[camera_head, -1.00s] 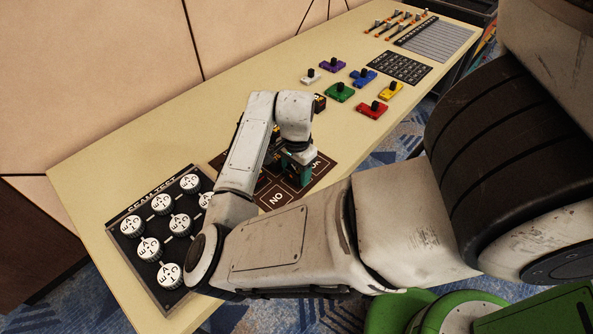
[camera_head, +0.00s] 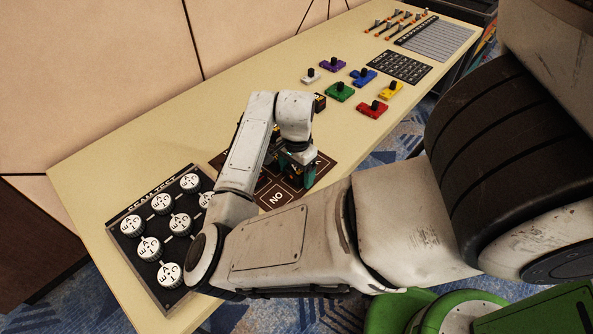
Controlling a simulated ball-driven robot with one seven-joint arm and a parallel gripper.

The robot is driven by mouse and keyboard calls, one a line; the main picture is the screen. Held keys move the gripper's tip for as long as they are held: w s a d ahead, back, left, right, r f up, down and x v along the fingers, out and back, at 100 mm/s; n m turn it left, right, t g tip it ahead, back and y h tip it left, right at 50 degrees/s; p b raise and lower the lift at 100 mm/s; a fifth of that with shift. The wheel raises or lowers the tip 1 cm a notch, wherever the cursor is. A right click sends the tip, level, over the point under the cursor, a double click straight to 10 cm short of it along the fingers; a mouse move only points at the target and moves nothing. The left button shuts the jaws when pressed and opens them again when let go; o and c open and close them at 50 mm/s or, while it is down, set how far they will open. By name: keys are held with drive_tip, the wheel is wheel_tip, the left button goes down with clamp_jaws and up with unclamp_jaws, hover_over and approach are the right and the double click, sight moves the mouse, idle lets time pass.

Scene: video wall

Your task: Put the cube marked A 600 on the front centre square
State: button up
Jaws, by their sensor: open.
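A dark brown mat (camera_head: 318,172) with white-outlined squares lies mid-table. One front square, reading NO (camera_head: 277,198), shows clear at its near edge. Another dark cube with yellowish marks (camera_head: 320,102) shows just past my wrist. The marking A 600 cannot be read on any cube. My forearm and wrist hide much of the mat, including its back and left parts.
A black board with white lettered knobs (camera_head: 118,222) lies at the left. Beyond the mat stand coloured blocks with black knobs, such as the green one (camera_head: 340,92) and the red one (camera_head: 372,109). A black panel (camera_head: 399,68) and a grey lined sheet (camera_head: 436,43) lie farther back.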

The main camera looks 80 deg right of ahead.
sight(296, 168)
wheel_tip(296, 168, up, 12)
drive_tip(key=shift+p, duration=0.3)
drive_tip(key=shift+d, duration=0.1)
